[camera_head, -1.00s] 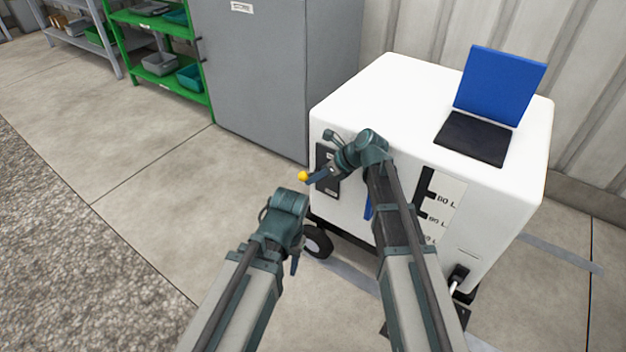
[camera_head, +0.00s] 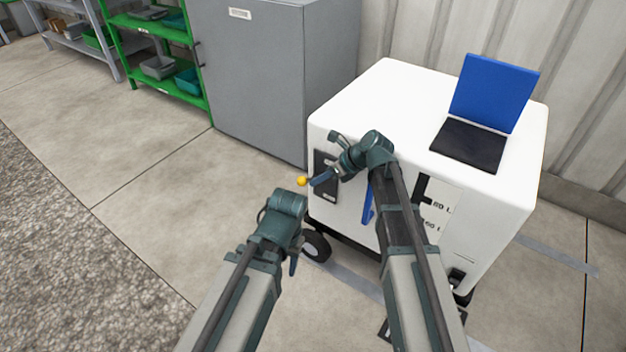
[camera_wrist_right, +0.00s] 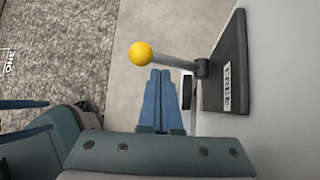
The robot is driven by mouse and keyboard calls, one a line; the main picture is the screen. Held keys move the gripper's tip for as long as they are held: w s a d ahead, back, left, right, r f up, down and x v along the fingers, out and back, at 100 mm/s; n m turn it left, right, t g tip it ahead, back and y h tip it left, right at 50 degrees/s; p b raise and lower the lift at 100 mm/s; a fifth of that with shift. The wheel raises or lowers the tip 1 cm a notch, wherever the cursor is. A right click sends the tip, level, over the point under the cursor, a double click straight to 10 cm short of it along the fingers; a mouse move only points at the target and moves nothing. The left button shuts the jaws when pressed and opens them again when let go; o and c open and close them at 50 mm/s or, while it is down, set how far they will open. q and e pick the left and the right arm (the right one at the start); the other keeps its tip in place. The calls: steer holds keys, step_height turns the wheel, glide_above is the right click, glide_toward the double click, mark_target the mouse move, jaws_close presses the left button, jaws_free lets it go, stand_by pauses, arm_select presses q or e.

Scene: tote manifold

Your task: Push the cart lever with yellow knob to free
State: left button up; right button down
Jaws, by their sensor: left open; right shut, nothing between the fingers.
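The lever's yellow knob (camera_head: 302,181) stands out from the dark panel (camera_head: 326,160) on the side of the white cart (camera_head: 345,215). In the right wrist view, the knob (camera_wrist_right: 140,53) is on a grey rod (camera_wrist_right: 175,61), beside a label reading FREE (camera_wrist_right: 228,88). My right gripper (camera_head: 316,181) is shut and empty, with its fingertips (camera_wrist_right: 160,72) just beside the rod and knob. I cannot tell whether they touch. My left gripper (camera_head: 293,265) is lower, left of the cart; its open fingers (camera_wrist_right: 22,118) show at the left of the right wrist view.
A blue laptop (camera_head: 493,93) stands open on the cart. A cart wheel (camera_head: 316,246) is close to my left gripper. A grey cabinet (camera_head: 262,75) and a green shelf (camera_head: 160,75) with bins stand behind. The floor at the left is clear.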

steer(key=p+v, duration=0.7)
steer(key=v, duration=0.4)
steer(key=shift+s, duration=0.15)
steer(key=s+a+f+n+g+h, duration=0.25)
steer(key=s+n+h, duration=0.25)
steer(key=s+n, duration=0.8)
steer(key=s+a+f+n+g+h, duration=0.1)
steer(key=s+a+f+n+h, duration=0.2)
steer(key=s+n, duration=1)
steer(key=w+r+n+p, duration=0.2)
steer(key=r+p, duration=1.4)
steer(key=w+d+r+n+h+p, duration=0.1)
steer(key=w+r+n+p, duration=0.1)
steer(key=r+p, duration=1.5)
steer(key=shift+w+r, duration=0.2)
steer(key=shift+w, duration=0.15)
